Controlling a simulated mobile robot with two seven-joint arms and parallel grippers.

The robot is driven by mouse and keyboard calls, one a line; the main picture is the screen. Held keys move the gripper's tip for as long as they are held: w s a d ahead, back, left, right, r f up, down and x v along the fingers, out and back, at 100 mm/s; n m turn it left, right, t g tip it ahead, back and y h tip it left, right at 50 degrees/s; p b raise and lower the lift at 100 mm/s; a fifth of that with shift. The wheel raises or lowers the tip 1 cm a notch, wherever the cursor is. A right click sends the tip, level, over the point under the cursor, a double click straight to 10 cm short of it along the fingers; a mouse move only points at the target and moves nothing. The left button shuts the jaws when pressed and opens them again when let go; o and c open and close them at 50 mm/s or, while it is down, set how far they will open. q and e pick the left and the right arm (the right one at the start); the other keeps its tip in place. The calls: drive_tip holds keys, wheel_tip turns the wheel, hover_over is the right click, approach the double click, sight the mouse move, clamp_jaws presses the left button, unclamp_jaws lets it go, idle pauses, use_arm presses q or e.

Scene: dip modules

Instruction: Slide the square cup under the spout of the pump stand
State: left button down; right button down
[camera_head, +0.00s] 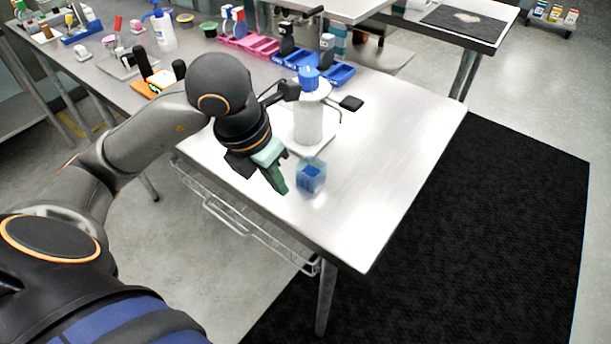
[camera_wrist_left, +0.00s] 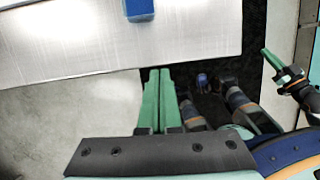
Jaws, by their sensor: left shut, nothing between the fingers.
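The square cup (camera_head: 311,178), translucent with blue inside, stands upright on the metal table in front of the pump stand. A blue block at the top edge of the left wrist view (camera_wrist_left: 139,10) appears to be the cup, partly cut off. The pump stand (camera_head: 308,125) has a white cylindrical body and a blue top; I cannot make out its spout clearly. My left gripper (camera_head: 277,184) is shut and empty, just left of the cup near the table's front edge. Its green fingers show together in the left wrist view (camera_wrist_left: 160,98). My right gripper (camera_wrist_left: 272,62) seems visible there at right; its opening is unclear.
The table (camera_head: 390,165) is clear right of the cup. Blue trays (camera_head: 335,73) and pink trays (camera_head: 248,43) stand behind. A wire basket (camera_head: 235,215) hangs under the front edge.

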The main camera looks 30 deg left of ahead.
sight(301, 192)
use_arm(q)
drive_tip(key=shift+y, duration=0.4)
drive_tip(key=x, duration=0.3)
drive_tip(key=b+x, duration=0.1)
drive_tip(key=x, duration=0.1)
drive_tip(key=a+x, duration=0.1)
drive_tip(key=x, duration=0.2)
drive_tip(key=shift+w+a+f, duration=0.1)
drive_tip(key=shift+w+f, duration=0.2)
drive_tip(key=shift+w, duration=0.05)
drive_tip(key=w, duration=0.3)
drive_tip(key=shift+w+f, duration=0.1)
drive_tip(key=shift+f, duration=0.15)
drive_tip(key=shift+w+f+p, duration=0.1)
drive_tip(key=shift+w+p, duration=0.25)
drive_tip(key=shift+w, duration=0.3)
